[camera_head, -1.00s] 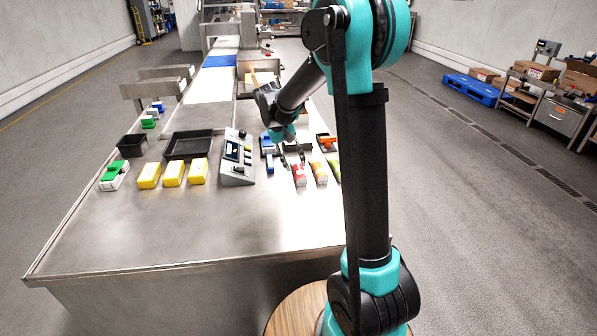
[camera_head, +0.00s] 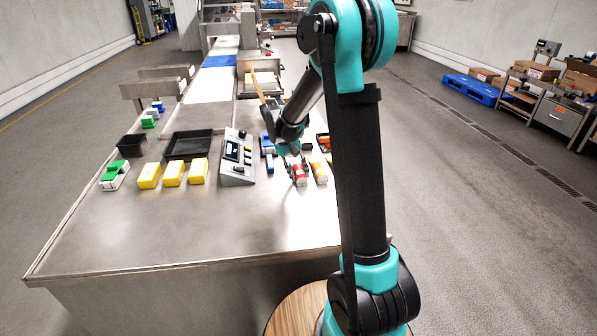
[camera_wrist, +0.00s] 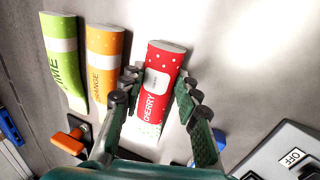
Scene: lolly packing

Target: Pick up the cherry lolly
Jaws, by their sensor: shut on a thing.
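The cherry lolly (camera_wrist: 158,80) is a red packet with white dots and a white label, lying on the steel table. In the head view the cherry lolly (camera_head: 300,180) is at the front of the row of packets, partly covered by my gripper (camera_head: 298,170). In the wrist view my gripper (camera_wrist: 160,98) has one finger on each side of the packet and is shut on it. The packet appears to be still at table level; I cannot tell whether it is lifted.
An orange packet (camera_wrist: 103,65) and a green lime packet (camera_wrist: 64,60) lie beside it. A grey control box (camera_head: 238,160), yellow blocks (camera_head: 173,173) and a black tray (camera_head: 188,143) stand to the left. The front of the table (camera_head: 180,235) is clear.

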